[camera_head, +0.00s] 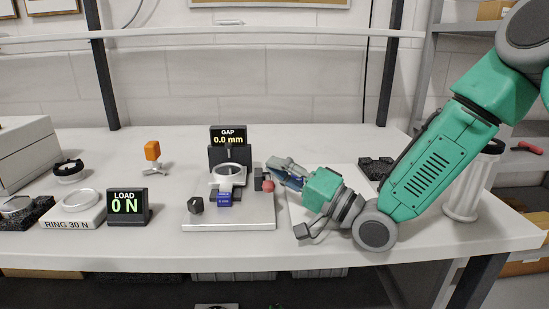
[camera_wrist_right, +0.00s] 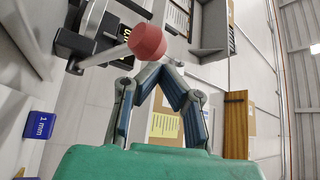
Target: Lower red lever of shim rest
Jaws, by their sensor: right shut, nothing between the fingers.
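The shim rest fixture stands on a white base plate (camera_head: 240,219) mid-table, with a pale ring (camera_head: 228,177) and a display reading GAP 0.0 mm (camera_head: 228,137). Its red lever knob (camera_head: 268,186) is at the fixture's right side. In the wrist view the red knob (camera_wrist_right: 148,42) ends a pale rod running left to the dark fixture. My right gripper (camera_head: 275,168) comes in from the right, close beside the knob. In the wrist view its fingertips (camera_wrist_right: 165,63) meet just by the knob, with nothing between them. I cannot tell whether they touch it. My left gripper is not in view.
A blue 1 mm block (camera_head: 224,198) sits at the fixture's front. A LOAD 0 N display (camera_head: 128,207) and a RING 30 N stand (camera_head: 72,222) are to the left. An orange-topped item (camera_head: 152,151) stands behind them. A white cylindrical stand (camera_head: 465,200) is at right.

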